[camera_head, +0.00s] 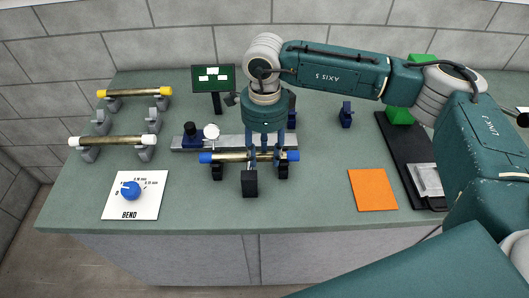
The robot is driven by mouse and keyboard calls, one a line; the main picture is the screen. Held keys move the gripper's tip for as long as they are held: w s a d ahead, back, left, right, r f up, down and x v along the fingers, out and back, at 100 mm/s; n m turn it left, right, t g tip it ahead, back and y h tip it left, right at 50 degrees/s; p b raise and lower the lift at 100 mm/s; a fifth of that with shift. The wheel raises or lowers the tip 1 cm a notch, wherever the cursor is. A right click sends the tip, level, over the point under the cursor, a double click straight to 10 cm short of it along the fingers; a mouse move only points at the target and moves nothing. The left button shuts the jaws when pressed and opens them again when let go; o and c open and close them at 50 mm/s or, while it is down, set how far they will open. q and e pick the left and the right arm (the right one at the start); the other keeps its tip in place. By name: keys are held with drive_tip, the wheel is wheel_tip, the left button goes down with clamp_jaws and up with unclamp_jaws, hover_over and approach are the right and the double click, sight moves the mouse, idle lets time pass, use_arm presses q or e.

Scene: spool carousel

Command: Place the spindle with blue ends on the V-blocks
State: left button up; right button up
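The spindle with blue ends (230,157) lies level across the front middle of the bench, a blue end showing at each side. Two dark supports, apparently the V-blocks, show under it, left (217,172) and right (283,171). Whether the spindle touches them I cannot tell. My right gripper (267,156) points down at the spindle's middle, its fingers at the shaft and partly covering it. Whether they are closed on it is unclear. My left gripper is out of view.
A dial gauge (212,131) stands behind the blue-ended spindle, a black block (249,184) in front. An orange square (373,189) lies right.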

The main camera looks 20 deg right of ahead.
wheel_tip(320, 180, up, 12)
drive_tip(key=b, duration=0.2)
drive_tip(key=shift+f, duration=0.2)
